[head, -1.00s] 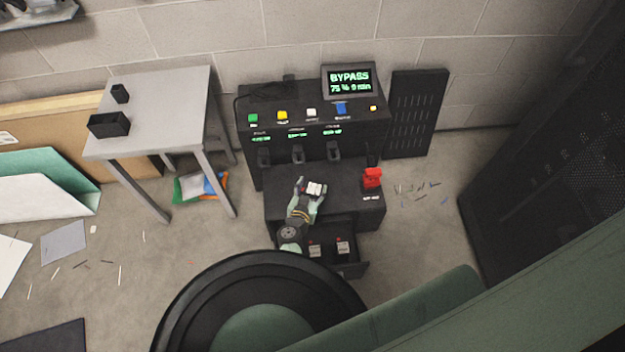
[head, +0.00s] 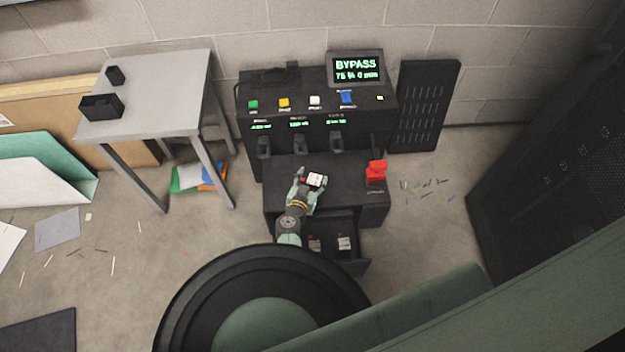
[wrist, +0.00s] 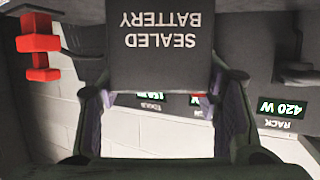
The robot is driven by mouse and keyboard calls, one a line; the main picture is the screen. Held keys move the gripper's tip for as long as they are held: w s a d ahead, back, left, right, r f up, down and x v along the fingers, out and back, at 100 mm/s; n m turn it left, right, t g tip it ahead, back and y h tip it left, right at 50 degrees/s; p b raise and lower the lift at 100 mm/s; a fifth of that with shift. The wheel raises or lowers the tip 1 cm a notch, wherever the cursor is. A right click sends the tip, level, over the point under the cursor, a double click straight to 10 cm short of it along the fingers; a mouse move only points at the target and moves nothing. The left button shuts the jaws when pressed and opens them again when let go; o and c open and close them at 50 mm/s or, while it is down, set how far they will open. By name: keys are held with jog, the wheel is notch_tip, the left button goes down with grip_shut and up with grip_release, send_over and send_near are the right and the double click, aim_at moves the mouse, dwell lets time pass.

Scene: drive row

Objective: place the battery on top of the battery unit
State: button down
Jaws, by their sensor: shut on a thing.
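The battery unit (head: 345,194) is a black console with a low bench in front and a raised back with a screen. My gripper (head: 309,184) is shut on a battery (head: 316,179) and holds it over the left-middle part of the bench. The head view shows the battery's pale top. In the wrist view, its dark face (wrist: 160,70) reads "SEALED BATTERY" upside down, between the fingers of my gripper (wrist: 160,95). Two more batteries (head: 344,243) (head: 315,244) sit in the open drawer below the bench. I cannot tell whether the held battery touches the bench.
A red handle (head: 376,170) stands at the bench's right end; it also shows in the wrist view (wrist: 38,45). The screen (head: 356,69) reads "BYPASS". Several black levers line the console front. A grey table (head: 160,90) stands left, a dark cabinet (head: 550,150) right.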

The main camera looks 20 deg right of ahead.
jog(key=shift+w, duration=0.1)
jog(key=c, duration=0.5)
grip_release()
jog(key=shift+f, duration=0.1)
